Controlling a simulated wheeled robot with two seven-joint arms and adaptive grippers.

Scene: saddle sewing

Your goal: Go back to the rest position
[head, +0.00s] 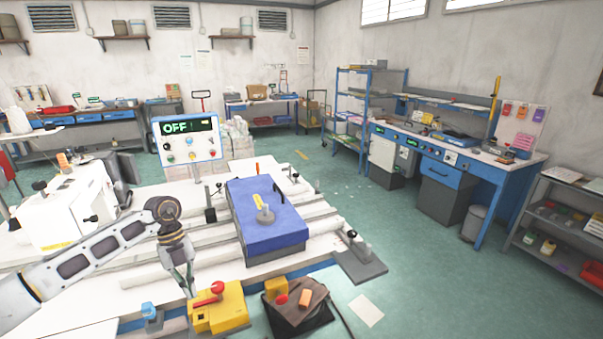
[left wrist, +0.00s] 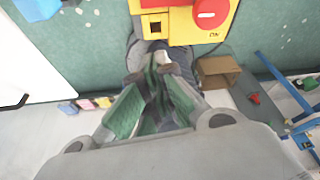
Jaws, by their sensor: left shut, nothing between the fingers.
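My left gripper (head: 188,285) hangs from the arm that comes in from the left in the head view. It points down beside the yellow switch box (head: 222,312) with its red knob. In the left wrist view my left gripper (left wrist: 155,75) is shut and empty, with the yellow box (left wrist: 185,22) and its red knob (left wrist: 211,12) just beyond the fingertips. I cannot tell whether they touch. The control panel (head: 187,138) on the table reads OFF. My right gripper does not show in either view.
A blue block (head: 265,225) with a grey handle sits mid-table. A white sewing machine (head: 75,205) stands at the left. A brown pedal-like piece (head: 297,302) is right of the yellow box. Blue workbenches (head: 450,160) line the right wall. The green floor (head: 420,260) between is open.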

